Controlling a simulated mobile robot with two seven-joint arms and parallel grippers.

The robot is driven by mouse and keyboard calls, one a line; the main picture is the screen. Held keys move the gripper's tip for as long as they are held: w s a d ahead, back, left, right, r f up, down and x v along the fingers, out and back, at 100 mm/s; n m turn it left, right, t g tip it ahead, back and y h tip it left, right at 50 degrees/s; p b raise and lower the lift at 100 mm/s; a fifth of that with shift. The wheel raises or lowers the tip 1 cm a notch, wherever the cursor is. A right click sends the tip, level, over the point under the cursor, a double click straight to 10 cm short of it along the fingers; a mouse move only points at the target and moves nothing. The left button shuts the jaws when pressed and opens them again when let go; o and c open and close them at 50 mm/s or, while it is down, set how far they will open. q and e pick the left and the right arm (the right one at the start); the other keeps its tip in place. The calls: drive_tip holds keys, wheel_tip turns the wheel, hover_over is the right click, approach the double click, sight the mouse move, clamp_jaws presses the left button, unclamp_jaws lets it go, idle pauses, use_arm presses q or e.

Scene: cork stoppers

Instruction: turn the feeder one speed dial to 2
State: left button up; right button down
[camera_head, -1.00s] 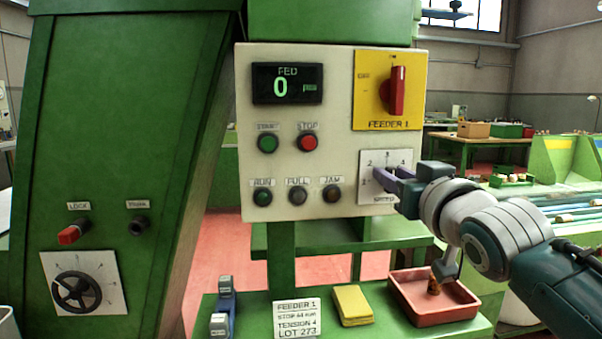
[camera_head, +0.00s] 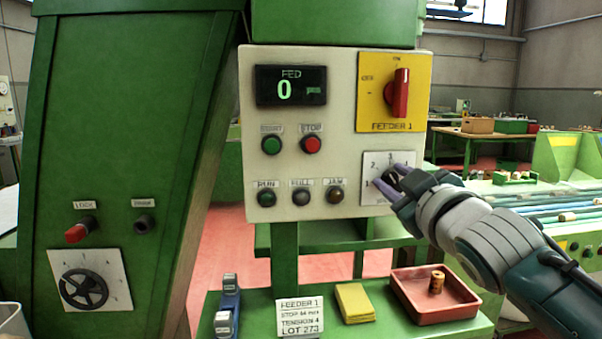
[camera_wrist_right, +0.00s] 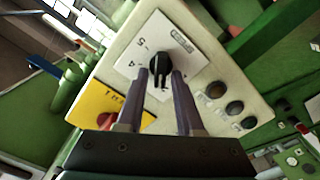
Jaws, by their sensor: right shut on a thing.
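The feeder one speed dial is a black knob (camera_wrist_right: 158,68) on a white plate (camera_head: 373,161) numbered around it, at the lower right of the pale control panel (camera_head: 340,110). My right gripper (camera_head: 391,178) reaches it from the right, one finger on either side of the knob. In the right wrist view the gripper (camera_wrist_right: 161,78) is shut on the knob, its purple-grey fingertips at the knob's sides. The fingers hide much of the dial in the head view, and I cannot tell which number it points to. My left gripper is not in view.
Above the dial is a red switch (camera_head: 400,93) on a yellow plate (camera_head: 375,65). Green and red buttons and several lamps sit to the left. Below, the green shelf holds a card (camera_head: 297,317), a yellow pad (camera_head: 354,303) and a red tray (camera_head: 458,314) with a cork (camera_head: 437,282).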

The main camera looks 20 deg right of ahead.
drive_tip(key=shift+a+n, duration=0.1)
drive_tip(key=shift+n, duration=1.1)
drive_tip(key=shift+f, duration=0.1)
drive_tip(key=c, duration=0.8)
unclamp_jaws()
drive_tip(key=shift+c, duration=0.2)
drive_tip(key=v, duration=1)
